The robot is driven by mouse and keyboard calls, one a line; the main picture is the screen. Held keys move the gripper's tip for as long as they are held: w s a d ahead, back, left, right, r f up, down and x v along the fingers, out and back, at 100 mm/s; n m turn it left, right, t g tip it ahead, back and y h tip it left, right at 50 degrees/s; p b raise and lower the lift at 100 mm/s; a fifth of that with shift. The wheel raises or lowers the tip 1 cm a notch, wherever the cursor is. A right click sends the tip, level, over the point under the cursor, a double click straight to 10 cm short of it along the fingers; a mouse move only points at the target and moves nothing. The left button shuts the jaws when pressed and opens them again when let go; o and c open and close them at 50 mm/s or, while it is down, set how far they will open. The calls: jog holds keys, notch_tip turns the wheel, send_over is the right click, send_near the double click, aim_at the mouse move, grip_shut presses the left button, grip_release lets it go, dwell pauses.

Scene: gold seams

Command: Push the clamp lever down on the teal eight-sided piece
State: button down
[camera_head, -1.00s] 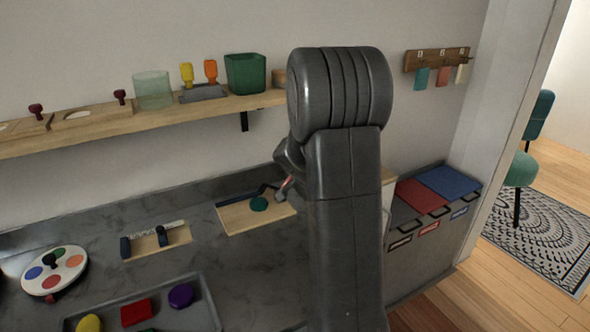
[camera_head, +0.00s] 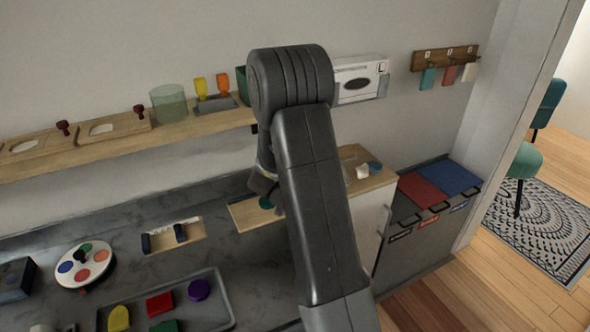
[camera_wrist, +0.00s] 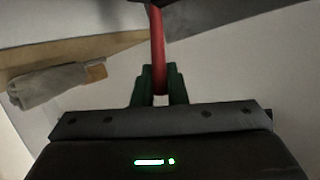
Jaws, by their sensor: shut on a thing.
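The teal eight-sided piece (camera_head: 265,202) lies on a light wooden board (camera_head: 243,214) on the grey counter, partly covered by my arm. My gripper (camera_wrist: 159,88) has its green fingers shut on the red handle of the clamp lever (camera_wrist: 158,45), which stands between them in the wrist view. In the head view my gripper (camera_head: 264,184) is close above the board beside the teal piece, mostly hidden by my arm. The lever's pivot and its contact with the piece are hidden.
A smaller board with dark knobs (camera_head: 174,236) lies left of it. A round disc with coloured spots (camera_head: 84,265) and a grey tray (camera_head: 215,310) are nearer. A shelf (camera_head: 90,158) runs above. A grey roll (camera_wrist: 50,85) shows in the wrist view.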

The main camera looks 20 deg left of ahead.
jog(key=shift+s+a, duration=0.15)
dwell(0.4)
jog(key=c, duration=1.7)
grip_release()
jog(key=shift+o, duration=1)
jog(key=shift+s+a+r, duration=0.1)
jog(key=shift+s+a, duration=0.1)
jog(key=shift+w+d, duration=0.1)
jog(key=shift+s+d+r, duration=0.15)
jog(key=shift+s+d, duration=0.05)
jog(key=shift+s, duration=0.35)
jog(key=b+v, duration=0.1)
jog(key=v, duration=1.1)
jog(key=shift+s, duration=0.3)
jog(key=shift+w, duration=0.1)
